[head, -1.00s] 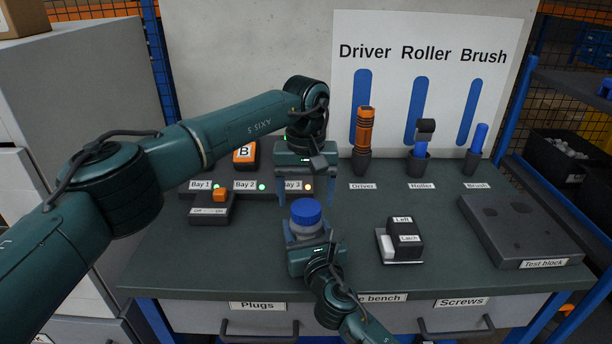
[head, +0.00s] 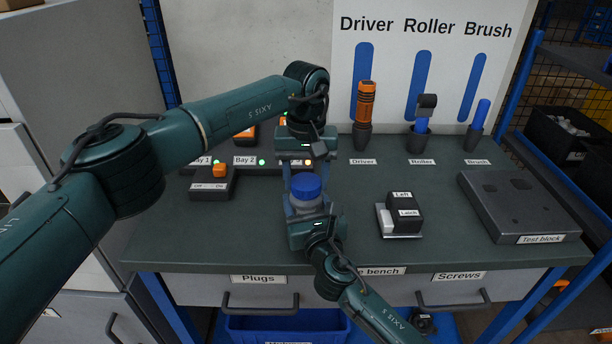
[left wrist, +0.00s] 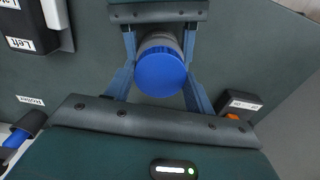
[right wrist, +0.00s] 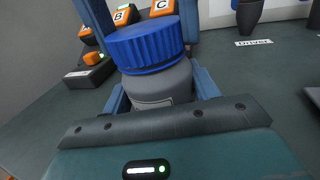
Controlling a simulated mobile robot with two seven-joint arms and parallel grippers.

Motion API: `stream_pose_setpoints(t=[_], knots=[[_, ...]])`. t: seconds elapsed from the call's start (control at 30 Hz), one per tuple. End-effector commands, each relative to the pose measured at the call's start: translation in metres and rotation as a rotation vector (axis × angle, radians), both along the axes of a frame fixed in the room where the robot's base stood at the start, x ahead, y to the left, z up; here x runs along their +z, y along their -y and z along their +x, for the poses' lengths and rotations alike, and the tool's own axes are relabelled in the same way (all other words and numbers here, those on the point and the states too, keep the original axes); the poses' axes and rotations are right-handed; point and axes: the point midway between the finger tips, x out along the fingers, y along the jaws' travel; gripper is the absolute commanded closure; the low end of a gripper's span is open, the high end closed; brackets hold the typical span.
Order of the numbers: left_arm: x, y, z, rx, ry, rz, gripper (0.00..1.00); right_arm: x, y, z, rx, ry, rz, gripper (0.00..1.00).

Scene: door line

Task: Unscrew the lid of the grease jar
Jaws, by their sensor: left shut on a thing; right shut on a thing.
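The grease jar (head: 309,208) is grey with a ribbed blue lid (head: 307,186) and stands upright near the bench's front middle. My right gripper (head: 308,213) is shut on the jar's grey body from the front; the right wrist view shows the body (right wrist: 160,84) between its fingers with the blue lid (right wrist: 147,46) above. My left gripper (head: 306,181) comes from behind and above and is shut on the lid, one finger on each side. The left wrist view shows the round lid top (left wrist: 160,72) between these fingers. The lid sits on the jar; its thread is hidden.
A switch box (head: 212,183) with an orange switch is left of the jar. A black latch block (head: 404,209) and the test block (head: 520,205) lie to the right. The driver (head: 365,105), roller (head: 425,115) and brush (head: 481,115) stand in holders behind. Bare bench lies between.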

Motion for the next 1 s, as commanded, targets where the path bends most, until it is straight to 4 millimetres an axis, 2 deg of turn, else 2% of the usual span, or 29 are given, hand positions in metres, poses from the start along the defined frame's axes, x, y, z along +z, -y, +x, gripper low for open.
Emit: stream_pose_setpoints(t=[0.17,0.27,0.37,1.0], knots=[[0.0002,-0.0003,0.0001,0.013,0.0,0.001,0.74,-0.0003,0.0003,0.0001,-0.001,-0.001,0.0,1.0],[0.0004,-0.0003,0.0001,0.1,0.0,0.001,0.74,-0.0003,0.0003,0.0001,-0.001,-0.001,0.0,1.0],[0.0007,-0.0003,0.0001,0.283,0.0,0.0,0.74,-0.0003,0.0003,0.0001,-0.001,-0.001,0.0,1.0],[0.0013,-0.0004,-0.0006,1.72,0.0,0.002,0.74,-0.0004,0.0006,0.0003,-0.001,-0.001,0.0,1.0]])
